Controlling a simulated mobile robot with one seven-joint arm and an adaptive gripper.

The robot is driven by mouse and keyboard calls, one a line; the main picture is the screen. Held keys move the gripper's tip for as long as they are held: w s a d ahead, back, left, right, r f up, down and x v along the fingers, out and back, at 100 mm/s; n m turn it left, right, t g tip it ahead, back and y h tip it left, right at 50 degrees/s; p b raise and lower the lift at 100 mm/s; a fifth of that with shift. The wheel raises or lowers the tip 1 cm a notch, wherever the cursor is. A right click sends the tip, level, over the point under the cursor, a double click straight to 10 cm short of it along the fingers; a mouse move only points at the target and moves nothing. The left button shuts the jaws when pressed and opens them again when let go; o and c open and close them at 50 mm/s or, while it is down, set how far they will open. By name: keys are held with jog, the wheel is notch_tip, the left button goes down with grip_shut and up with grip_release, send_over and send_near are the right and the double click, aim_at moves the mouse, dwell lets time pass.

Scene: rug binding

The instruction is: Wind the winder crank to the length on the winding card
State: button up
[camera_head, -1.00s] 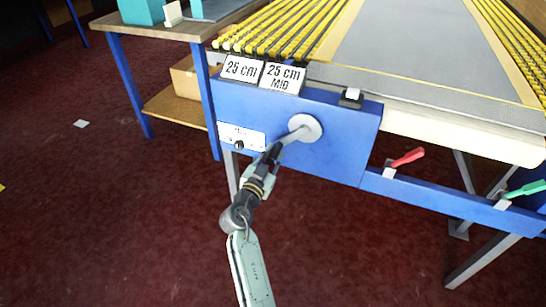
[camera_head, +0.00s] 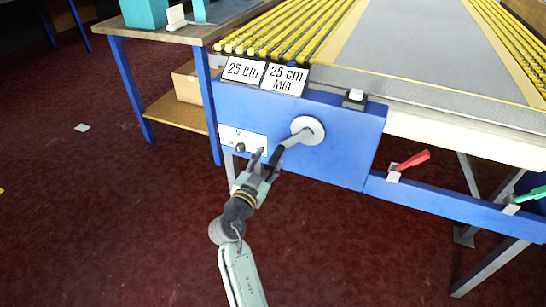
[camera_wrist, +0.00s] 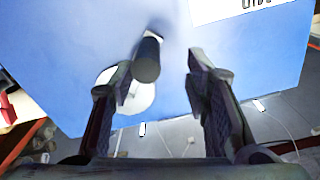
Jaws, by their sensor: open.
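The winder crank has a round pale hub (camera_head: 314,128) on the blue end panel (camera_head: 345,150). Its grey arm (camera_head: 294,138) points down and left to a dark handle (camera_head: 277,154). My gripper (camera_head: 264,161) is open at the handle's lower left. In the wrist view, the round end of the dark handle (camera_wrist: 147,64) shows between my spread fingertips (camera_wrist: 158,76), closer to the left one; whether it touches is unclear. The winding cards read "25 cm" (camera_head: 243,70) and "25 cm MID" (camera_head: 285,79). A white plate (camera_head: 243,140) with a dark knob is left of the hub.
Yellow-edged strips (camera_head: 290,35) lie on the table top above the panel. A red lever (camera_head: 412,161) and a green lever (camera_head: 529,193) stick out at right. A side bench (camera_head: 200,32) with a box stands at left. The floor in front is clear.

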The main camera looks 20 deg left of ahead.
jog(key=s, duration=0.9)
jog(key=shift+f, duration=0.15)
